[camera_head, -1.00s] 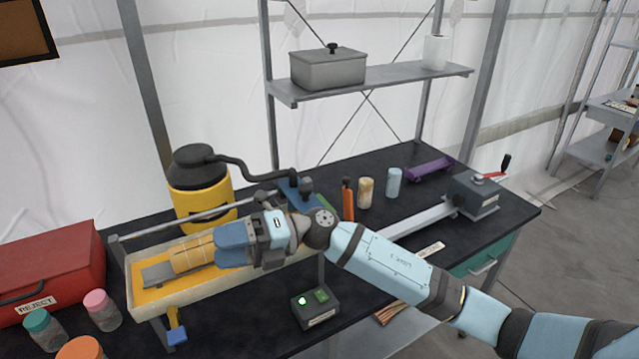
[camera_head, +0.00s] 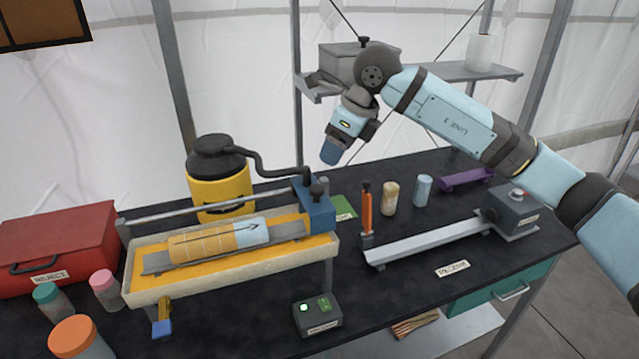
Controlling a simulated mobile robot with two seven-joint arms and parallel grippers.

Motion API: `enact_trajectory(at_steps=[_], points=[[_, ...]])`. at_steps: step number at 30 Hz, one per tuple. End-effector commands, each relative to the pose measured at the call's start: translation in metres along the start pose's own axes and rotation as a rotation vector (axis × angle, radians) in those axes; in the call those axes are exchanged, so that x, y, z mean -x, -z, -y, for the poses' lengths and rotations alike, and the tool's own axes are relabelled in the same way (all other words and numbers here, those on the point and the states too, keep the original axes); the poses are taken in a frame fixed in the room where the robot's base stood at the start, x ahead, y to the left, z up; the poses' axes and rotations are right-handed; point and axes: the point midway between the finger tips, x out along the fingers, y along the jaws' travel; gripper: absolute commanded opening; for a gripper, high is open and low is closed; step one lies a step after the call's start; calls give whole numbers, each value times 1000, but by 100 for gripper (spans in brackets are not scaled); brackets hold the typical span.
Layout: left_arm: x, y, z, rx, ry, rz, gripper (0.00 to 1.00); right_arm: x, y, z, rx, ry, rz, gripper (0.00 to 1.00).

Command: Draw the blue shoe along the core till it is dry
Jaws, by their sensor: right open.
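The core (camera_head: 215,241) lies along a grey channel in the cream tray (camera_head: 240,273) with a yellow lining. Most of it is tan, in several sections; its right end is pale with a dark arrow. The blue shoe (camera_head: 314,206) sits at the right end of the rail over the tray, just past the core's pale end. A black hose joins it to the yellow canister (camera_head: 219,190). My right gripper (camera_head: 331,152) is raised above and behind the shoe, apart from it, open, with nothing seen in it. My left gripper is out of view.
A control box (camera_head: 317,317) with a lit green button stands in front of the tray. An orange upright tool (camera_head: 366,210) and two small cylinders (camera_head: 390,198) stand right of the shoe. A red box (camera_head: 58,250) and jars are at left.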

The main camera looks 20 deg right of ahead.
Motion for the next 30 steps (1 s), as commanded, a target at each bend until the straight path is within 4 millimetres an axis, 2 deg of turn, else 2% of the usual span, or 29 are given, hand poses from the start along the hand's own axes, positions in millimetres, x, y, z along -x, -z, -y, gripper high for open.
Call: enact_trajectory(at_steps=[9,15,21,29,30], points=[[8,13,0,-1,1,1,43,-68,-1,-2,0,-6,-1,60],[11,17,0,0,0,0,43,-98,-1,-1,1,-4,0,60],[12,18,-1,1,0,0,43,-110,0,-1,1,-3,1,60],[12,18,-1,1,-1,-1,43,-111,0,-1,1,-3,1,60],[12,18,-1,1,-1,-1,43,-111,0,-1,1,-3,1,51]])
